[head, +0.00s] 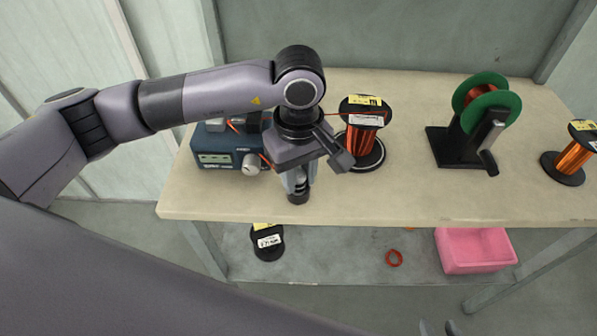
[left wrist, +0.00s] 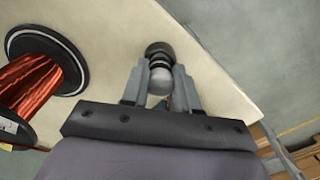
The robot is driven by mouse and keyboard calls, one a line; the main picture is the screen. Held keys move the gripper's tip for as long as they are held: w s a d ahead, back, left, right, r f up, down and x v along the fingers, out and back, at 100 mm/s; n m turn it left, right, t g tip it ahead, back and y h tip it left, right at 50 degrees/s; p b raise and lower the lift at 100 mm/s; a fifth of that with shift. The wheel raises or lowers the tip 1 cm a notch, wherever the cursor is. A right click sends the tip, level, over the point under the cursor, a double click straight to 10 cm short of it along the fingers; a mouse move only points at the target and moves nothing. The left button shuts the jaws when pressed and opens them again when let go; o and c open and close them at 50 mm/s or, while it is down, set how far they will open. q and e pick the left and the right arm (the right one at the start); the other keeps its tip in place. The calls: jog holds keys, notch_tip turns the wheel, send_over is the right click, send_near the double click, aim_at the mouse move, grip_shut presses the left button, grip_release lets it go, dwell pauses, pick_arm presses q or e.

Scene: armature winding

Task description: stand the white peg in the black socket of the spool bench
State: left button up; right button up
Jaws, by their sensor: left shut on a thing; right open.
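My left gripper (head: 298,186) points down at the front of the bench (head: 430,206) and is shut on the white peg. In the left wrist view the peg's pale rounded end (left wrist: 160,82) shows between the two fingers (left wrist: 160,88). The black socket (left wrist: 157,48) shows just beyond the fingertips, in line with the peg. In the head view the socket (head: 298,198) is right below the fingers, near the bench's front edge. I cannot tell whether the peg's lower end is inside it. My right gripper (head: 440,328) is open and empty at the bottom edge, low in front of the bench.
A copper wire spool (head: 362,140) stands close right of my left gripper, and a blue meter box (head: 222,158) close left. A green reel on a black stand (head: 468,140) and another spool (head: 570,160) are further right. A pink bin (head: 474,250) sits on the lower shelf.

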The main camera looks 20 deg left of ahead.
pick_arm(q)
jog(key=o, duration=1)
notch_tip(320, 180, up, 7)
jog(key=shift+r, duration=0.1)
pick_arm(e)
jog(key=shift+w+a+r, duration=0.1)
jog(key=shift+a, duration=0.1)
pick_arm(q)
jog(key=shift+s, duration=0.1)
